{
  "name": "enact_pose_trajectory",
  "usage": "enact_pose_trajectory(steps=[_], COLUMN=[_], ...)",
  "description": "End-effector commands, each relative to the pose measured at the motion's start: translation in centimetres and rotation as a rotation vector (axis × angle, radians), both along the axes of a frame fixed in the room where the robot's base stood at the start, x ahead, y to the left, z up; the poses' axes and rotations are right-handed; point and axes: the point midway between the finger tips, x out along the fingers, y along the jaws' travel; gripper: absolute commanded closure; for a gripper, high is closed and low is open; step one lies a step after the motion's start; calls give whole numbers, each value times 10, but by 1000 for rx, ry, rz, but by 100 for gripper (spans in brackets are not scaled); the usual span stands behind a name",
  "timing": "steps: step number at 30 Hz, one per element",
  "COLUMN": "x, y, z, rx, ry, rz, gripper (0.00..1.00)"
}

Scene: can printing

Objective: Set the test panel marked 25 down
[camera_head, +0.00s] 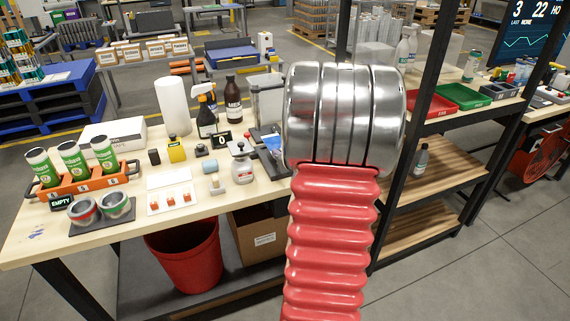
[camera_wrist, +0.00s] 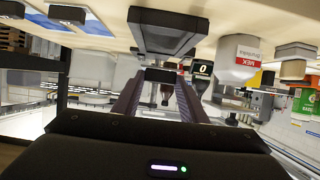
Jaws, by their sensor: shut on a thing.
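My gripper (camera_wrist: 160,88) shows in the wrist view, its two dark fingers closing on a small dark piece (camera_wrist: 160,75). I take this piece to be the test panel, seen nearly edge-on; no number 25 can be read on it. A dark grey block (camera_wrist: 165,32) lies just beyond the fingertips against the pale tabletop (camera_wrist: 112,18); I cannot tell whether the held piece touches it. In the head view my own arm stands in front of the bench's right part, and the fingertips and panel cannot be made out.
Green cans (camera_head: 73,160) stand in an orange rack (camera_head: 85,188) at left.

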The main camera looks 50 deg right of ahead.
Motion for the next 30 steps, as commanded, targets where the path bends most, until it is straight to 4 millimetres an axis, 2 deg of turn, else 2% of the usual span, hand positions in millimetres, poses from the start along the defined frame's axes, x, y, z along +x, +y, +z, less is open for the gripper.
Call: enact_pose_trajectory(steps=[3,14,24,30], x=[0,0,-1,-1], y=[0,-1,-1,-1], z=[-11,-13,-47,-49], rx=[1,-1,0,-2], ry=[-1,0,0,-1], rz=[1,0,-1,-1], gripper=[84,84,84,84])
